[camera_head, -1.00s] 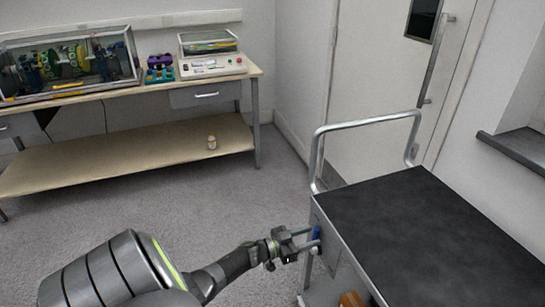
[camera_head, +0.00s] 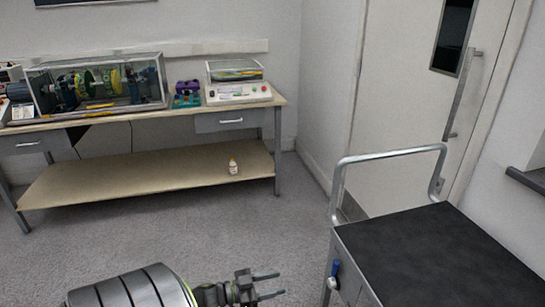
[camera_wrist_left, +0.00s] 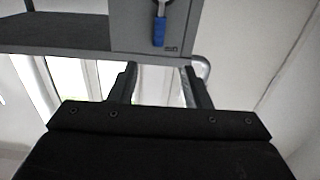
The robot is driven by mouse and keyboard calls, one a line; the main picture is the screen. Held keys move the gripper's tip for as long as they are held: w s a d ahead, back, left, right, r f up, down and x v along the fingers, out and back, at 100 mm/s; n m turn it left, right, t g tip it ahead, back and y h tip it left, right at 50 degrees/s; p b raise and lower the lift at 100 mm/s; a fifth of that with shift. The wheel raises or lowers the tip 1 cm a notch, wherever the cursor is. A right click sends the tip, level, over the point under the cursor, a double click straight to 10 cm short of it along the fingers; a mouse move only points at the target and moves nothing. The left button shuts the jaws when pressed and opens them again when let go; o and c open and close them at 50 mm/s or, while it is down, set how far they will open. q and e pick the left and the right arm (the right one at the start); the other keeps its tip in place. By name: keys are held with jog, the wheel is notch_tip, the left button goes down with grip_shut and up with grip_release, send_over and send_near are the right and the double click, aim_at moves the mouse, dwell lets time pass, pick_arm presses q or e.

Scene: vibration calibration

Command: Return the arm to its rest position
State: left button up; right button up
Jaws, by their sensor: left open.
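My left gripper (camera_head: 268,284) is low in the head view, left of the cart, with its two fingers apart and nothing between them. Its open fingers also show in the left wrist view (camera_wrist_left: 160,85). My left arm comes in from the bottom left of the head view. My right gripper is in neither view.
A cart with a black top (camera_head: 430,255) and a metal handle stands at the right; a blue-handled item (camera_head: 335,269) hangs on its side. A workbench (camera_head: 150,186) with equipment and a small bottle (camera_head: 233,166) stands behind. Carpet between them is clear.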

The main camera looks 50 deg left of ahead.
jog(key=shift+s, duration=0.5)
pick_arm(q)
jog(key=shift+f, duration=0.1)
jog(key=s+f+n+g+y+p, duration=0.25)
jog(key=s+f+y, duration=0.2)
jog(key=f, duration=0.45)
jog(key=s+f+n+g+y+p, duration=0.1)
jog(key=s+f+n+g+y, duration=0.2)
jog(key=s+f, duration=0.4)
jog(key=s+d+f+g+p, duration=0.1)
jog(key=s+d+f+g, duration=0.4)
jog(key=s, duration=0.5)
jog(key=s+d+f+g+p, duration=0.2)
jog(key=s+d+f+g, duration=0.3)
jog(key=s+d, duration=0.5)
notch_tip(320, 180, down, 2)
jog(key=shift+f+m, duration=0.15)
jog(key=shift+m, duration=0.2)
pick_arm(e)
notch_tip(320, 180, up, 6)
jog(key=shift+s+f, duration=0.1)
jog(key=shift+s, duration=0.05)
